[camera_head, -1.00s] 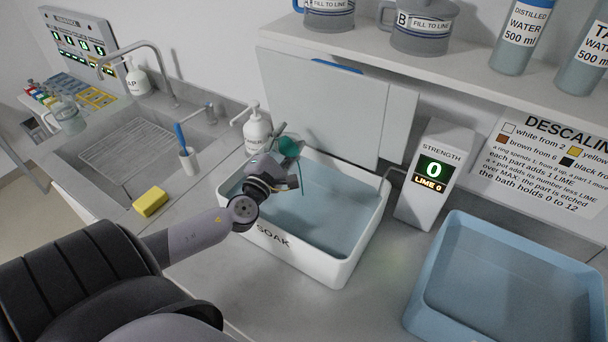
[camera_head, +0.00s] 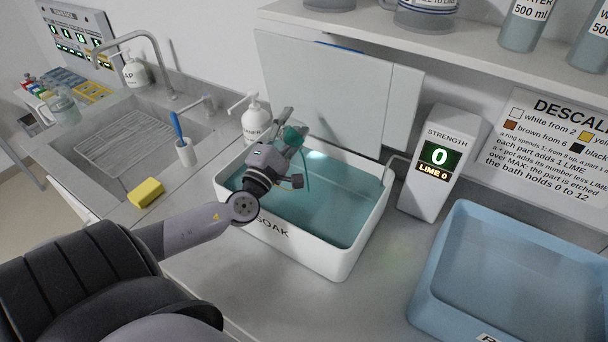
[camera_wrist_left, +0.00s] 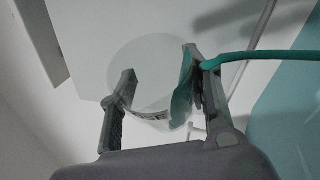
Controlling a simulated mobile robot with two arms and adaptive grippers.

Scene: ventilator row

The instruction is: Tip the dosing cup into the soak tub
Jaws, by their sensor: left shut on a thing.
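My left gripper (camera_head: 290,138) is over the back left part of the soak tub (camera_head: 268,231), a white tub marked SOAK that holds teal liquid (camera_head: 335,200). It is shut on the dosing cup (camera_head: 294,136), which shows teal and is partly hidden by the fingers. In the left wrist view the clear cup (camera_wrist_left: 150,70) sits between the two fingers (camera_wrist_left: 160,95), with teal along one side and a teal strand running to the right. The cup looks tilted; how much is left in it I cannot tell. My right gripper is not in view.
A strength meter (camera_head: 436,155) reading 0 and LIME 0 stands right of the tub. A blue tray (camera_head: 425,290) is at the right front. A pump bottle (camera_head: 256,122) stands behind the tub's left corner. A yellow sponge (camera_head: 146,192) lies by the sink at left.

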